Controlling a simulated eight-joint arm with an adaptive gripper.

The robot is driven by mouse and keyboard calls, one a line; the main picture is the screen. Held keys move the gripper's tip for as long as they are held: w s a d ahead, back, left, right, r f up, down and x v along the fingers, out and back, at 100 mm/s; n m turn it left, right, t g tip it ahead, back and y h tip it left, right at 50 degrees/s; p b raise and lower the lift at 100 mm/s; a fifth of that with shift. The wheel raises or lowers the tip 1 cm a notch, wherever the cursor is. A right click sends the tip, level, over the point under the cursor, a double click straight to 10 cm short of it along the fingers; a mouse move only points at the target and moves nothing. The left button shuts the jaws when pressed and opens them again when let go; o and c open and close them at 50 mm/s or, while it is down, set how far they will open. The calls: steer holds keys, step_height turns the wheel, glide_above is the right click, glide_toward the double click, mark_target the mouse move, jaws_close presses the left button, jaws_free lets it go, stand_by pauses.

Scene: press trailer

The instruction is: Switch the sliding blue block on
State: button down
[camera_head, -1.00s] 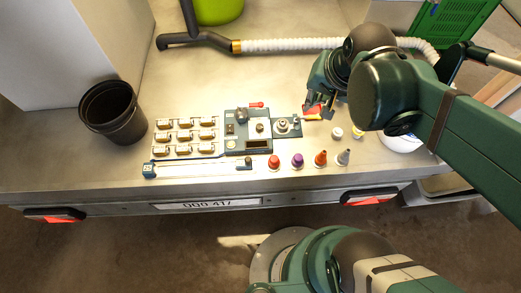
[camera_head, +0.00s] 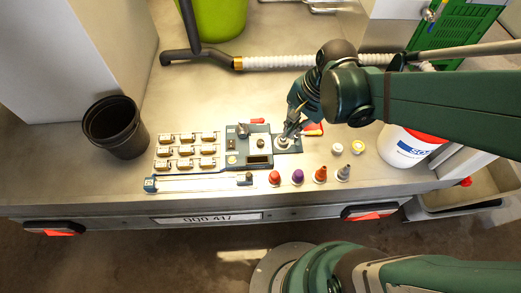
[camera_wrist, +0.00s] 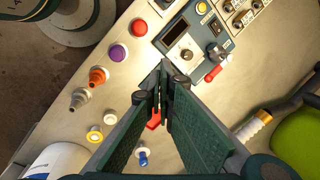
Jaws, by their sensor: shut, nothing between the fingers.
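A small blue block (camera_head: 150,184) sits at the left end of a thin straight rail (camera_head: 200,183) near the table's front edge in the head view. A dark block (camera_head: 246,179) sits at the rail's right end. I cannot make out the rail in the wrist view. My gripper (camera_head: 287,137) is shut and empty, pointing down over the right part of the control panel (camera_head: 234,151), well right of the blue block. In the wrist view my gripper (camera_wrist: 166,80) is shut, with the panel (camera_wrist: 188,40) beyond its tips; it partly hides a red object (camera_wrist: 153,121).
Several white-and-brown switches (camera_head: 185,151) stand left of the panel. A red button (camera_head: 274,178), a purple button (camera_head: 298,177) and two cones line the front. A black pot (camera_head: 114,127) is at left, a white bucket (camera_head: 405,150) at right, a hose (camera_head: 290,62) behind.

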mark_target(244, 178)
steer(key=s+a+f+m+g, duration=0.1)
steer(key=a+f+m+g, duration=0.1)
steer(key=f, duration=0.3)
steer(key=shift+a+f+m+g+y+p, duration=0.2)
steer(key=shift+a+m+g+y+p, duration=0.15)
steer(key=shift+a+m, duration=0.4)
steer(key=shift+s, duration=0.1)
steer(key=shift+f, duration=0.1)
steer(key=b+x, duration=0.3)
steer(key=x, duration=0.7)
steer(key=shift+a, duration=0.15)
steer(key=shift+s+a+f+b, duration=0.1)
steer(key=shift+s+a+b, duration=0.25)
steer(key=shift+a, duration=0.4)
steer(key=shift+s+a+f+b, duration=0.15)
steer(key=shift+s+a, duration=0.25)
steer(key=shift+a, duration=0.45)
steer(key=shift+a, duration=0.1)
